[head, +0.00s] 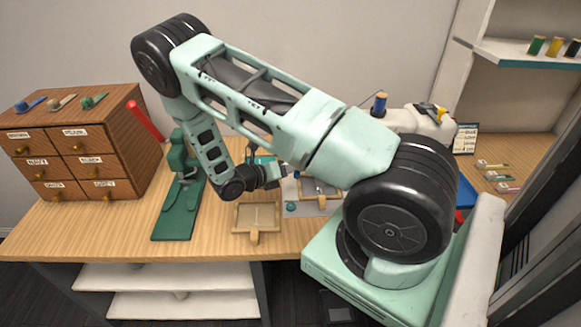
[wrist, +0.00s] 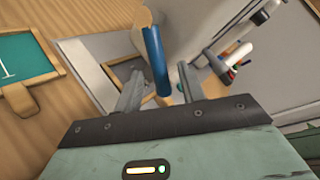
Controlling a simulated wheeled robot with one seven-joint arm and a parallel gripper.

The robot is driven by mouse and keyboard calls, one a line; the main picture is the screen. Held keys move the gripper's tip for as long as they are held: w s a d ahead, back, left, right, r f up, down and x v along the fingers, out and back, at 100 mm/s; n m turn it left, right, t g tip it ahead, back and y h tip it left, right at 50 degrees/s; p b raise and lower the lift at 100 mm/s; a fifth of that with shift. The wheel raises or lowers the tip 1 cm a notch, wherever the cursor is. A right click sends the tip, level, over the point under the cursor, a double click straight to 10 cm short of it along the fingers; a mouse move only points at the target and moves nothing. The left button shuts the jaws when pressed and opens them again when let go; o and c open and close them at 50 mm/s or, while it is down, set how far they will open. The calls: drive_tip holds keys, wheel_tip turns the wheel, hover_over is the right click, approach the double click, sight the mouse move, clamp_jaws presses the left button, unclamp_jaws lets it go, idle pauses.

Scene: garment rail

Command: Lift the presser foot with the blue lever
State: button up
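The blue lever (wrist: 155,58) is a short blue rod with a pale tan end, seen in the wrist view. It appears in the gap between the two fingers of my gripper (wrist: 161,78), which are apart with a visible gap on each side of it. I cannot tell how deep between the fingers it sits. The lever and the presser foot cannot be made out there.
A green press-like tool (head: 180,205) stands left of my gripper. A wooden tray (head: 237,222) lies in front. A brown drawer cabinet (head: 140,115) with a red bar (head: 145,120) is at left. A blue spool (head: 379,104) tops the machine.

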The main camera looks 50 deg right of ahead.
drive_tip(key=shift+d, duration=0.15)
clamp_jaws()
drive_tip(key=shift+r, duration=0.1)
wheel_tip(320, 180, up, 7)
drive_tip(key=w+d+n+g+y+p, duration=0.1)
drive_tip(key=n+g+y+p, duration=0.3)
drive_tip(key=n+y+p, duration=0.3)
drive_tip(key=shift+r+n+g+y+p, duration=0.25)
drive_tip(key=shift+y+p, duration=0.35)
drive_tip(key=shift+p, duration=1.7)
drive_tip(key=shift+d, duration=0.1)
